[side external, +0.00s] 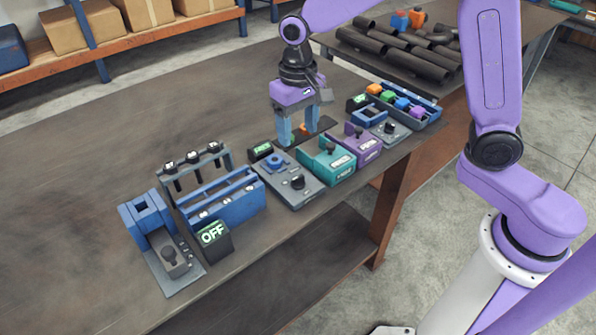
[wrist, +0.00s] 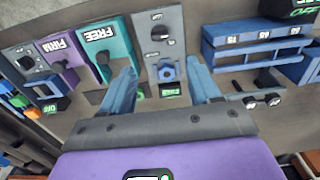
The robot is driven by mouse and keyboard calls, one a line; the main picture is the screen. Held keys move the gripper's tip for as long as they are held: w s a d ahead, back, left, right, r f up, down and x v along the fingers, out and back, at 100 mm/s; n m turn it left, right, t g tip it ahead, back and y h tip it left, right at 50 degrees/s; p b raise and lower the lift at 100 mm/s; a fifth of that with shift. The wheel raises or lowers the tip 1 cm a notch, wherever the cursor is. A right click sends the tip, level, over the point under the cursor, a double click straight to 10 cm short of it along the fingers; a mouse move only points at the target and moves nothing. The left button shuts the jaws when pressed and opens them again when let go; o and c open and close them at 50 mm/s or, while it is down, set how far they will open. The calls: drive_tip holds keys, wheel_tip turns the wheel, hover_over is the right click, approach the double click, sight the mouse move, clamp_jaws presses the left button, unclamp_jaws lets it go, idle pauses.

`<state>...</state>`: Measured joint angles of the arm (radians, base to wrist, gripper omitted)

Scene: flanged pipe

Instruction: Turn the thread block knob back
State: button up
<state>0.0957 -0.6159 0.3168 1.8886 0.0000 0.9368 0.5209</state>
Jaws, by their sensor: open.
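No part is readably labelled as the thread block. A grey plate (side external: 305,189) carries a blue ring-like fitting (side external: 273,163) and a black knob (side external: 297,182). The plate also shows in the wrist view (wrist: 158,50), with the knob (wrist: 160,33) at its far end and the blue fitting (wrist: 167,71) nearer me. My gripper (side external: 297,138) is open and empty above the bench, behind this plate. In the wrist view its two blue fingers (wrist: 163,72) stand apart on either side of the blue fitting, not touching the knob.
Beside the plate stand a teal block (side external: 326,160) marked FREE and a purple block (side external: 361,144) marked FIRM, each with a black knob. Blue racks (side external: 225,205) and an OFF display (side external: 214,235) stand to the left.

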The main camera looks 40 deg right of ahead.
sight(298, 177)
wheel_tip(298, 177, down, 13)
drive_tip(key=shift+r, duration=0.1)
idle(0.3)
drive_tip(key=shift+c, duration=0.3)
drive_tip(key=c, duration=1)
